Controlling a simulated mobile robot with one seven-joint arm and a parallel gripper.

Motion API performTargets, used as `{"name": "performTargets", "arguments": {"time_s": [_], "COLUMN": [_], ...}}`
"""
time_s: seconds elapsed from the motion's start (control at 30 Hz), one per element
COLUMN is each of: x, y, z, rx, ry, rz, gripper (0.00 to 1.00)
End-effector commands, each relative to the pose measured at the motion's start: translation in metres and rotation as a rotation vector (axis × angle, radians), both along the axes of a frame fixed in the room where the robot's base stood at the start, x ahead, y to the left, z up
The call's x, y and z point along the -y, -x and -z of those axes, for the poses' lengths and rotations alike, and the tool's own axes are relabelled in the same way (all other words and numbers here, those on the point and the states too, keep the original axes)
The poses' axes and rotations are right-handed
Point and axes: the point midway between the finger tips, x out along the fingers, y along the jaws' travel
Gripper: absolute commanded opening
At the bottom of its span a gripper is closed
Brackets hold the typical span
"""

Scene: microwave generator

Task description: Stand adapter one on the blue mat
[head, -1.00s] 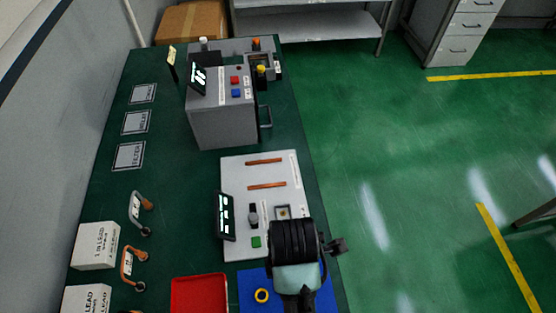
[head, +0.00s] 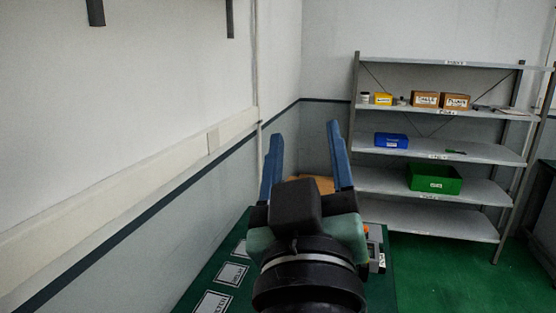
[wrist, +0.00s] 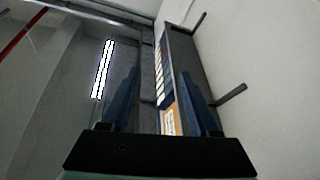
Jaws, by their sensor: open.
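My gripper (head: 305,130) is raised in front of the head camera. Its two blue fingers point up and stand apart, with nothing between them. In the wrist view my gripper (wrist: 159,72) is also open and empty, facing the upper wall and ceiling. Neither adapter one nor the blue mat shows in either view now. Only the far part of the green table (head: 228,250) shows, mostly behind my arm.
A metal shelf unit (head: 440,185) stands at the back right, holding a blue bin (head: 391,141), a green bin (head: 435,178) and small boxes. Labelled squares (head: 232,274) lie along the table's left side. A wall runs close on the left. Green floor (head: 440,275) is clear at right.

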Motion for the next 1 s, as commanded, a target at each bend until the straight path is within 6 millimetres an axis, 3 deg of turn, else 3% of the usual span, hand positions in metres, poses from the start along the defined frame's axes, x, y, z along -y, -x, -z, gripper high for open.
{"name": "performTargets", "arguments": {"time_s": [0.03, 0.1, 0.2, 0.3, 0.63, 0.83, 1.0], "x": [-0.009, -0.018, -0.025, -0.028, -0.028, -0.028, -0.028], "y": [0.019, 0.043, 0.07, 0.083, 0.085, 0.085, 0.084], "z": [-0.037, -0.072, -0.103, -0.117, -0.117, -0.087, -0.087], "rx": [0.126, 0.261, 0.388, 0.447, 0.454, 0.452, 0.451], "ry": [-0.059, -0.133, -0.201, -0.233, -0.239, -0.24, -0.239], "rz": [-0.048, -0.113, -0.184, -0.221, -0.229, -0.23, -0.231], "gripper": [0.62, 0.62, 0.62, 0.62, 0.62, 0.62, 0.62]}}
